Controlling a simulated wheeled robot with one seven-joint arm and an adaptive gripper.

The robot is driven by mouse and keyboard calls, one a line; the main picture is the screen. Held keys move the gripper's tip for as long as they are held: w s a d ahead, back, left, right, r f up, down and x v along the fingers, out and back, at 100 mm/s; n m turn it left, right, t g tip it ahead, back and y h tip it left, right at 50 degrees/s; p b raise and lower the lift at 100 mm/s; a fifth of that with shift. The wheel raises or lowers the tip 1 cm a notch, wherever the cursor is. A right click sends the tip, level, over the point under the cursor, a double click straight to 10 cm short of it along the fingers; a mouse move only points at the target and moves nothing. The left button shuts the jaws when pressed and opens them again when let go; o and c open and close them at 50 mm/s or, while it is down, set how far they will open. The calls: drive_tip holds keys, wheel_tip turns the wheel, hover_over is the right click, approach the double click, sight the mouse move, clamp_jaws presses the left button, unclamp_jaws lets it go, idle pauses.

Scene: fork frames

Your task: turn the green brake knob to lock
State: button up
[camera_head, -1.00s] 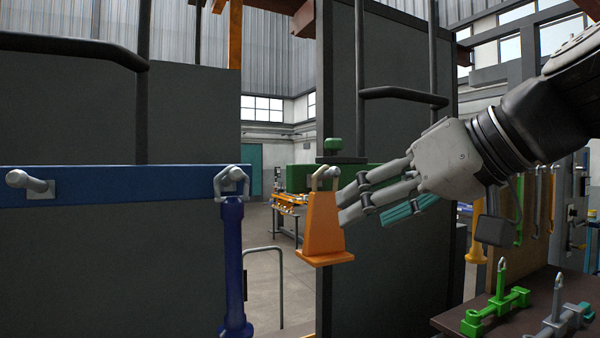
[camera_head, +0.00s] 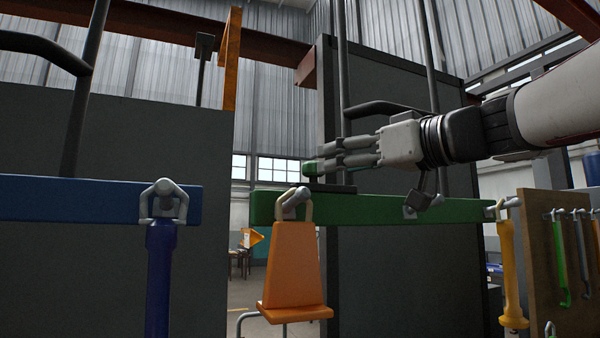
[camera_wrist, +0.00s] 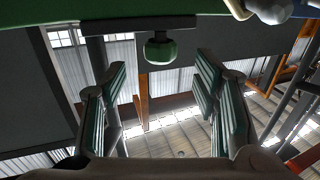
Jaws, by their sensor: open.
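The green brake knob (camera_head: 310,168) is a small rounded cap by a dark plate on top of the green beam (camera_head: 375,210). In the wrist view the knob (camera_wrist: 160,48) hangs from its dark plate, centred between the fingertips and slightly beyond them. My gripper (camera_head: 319,157) comes in from the right in the head view, with its fingertips close to the knob. In the wrist view my gripper (camera_wrist: 161,68) is open, its green-padded fingers wide apart on either side of the knob and clear of it. The fingers partly hide the knob in the head view.
An orange wedge-shaped block (camera_head: 295,265) hangs from a hook on the green beam, below my gripper. A blue beam (camera_head: 65,199) with a blue hanging bar (camera_head: 158,280) is at left. A yellow handle (camera_head: 511,275) and a tool board (camera_head: 575,250) are at right.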

sight(313, 176)
drive_tip(key=p+x, duration=0.1)
drive_tip(key=x, duration=0.6)
drive_tip(key=shift+w+a, duration=0.15)
drive_tip(key=shift+a, duration=0.1)
drive_tip(key=c, duration=1.2)
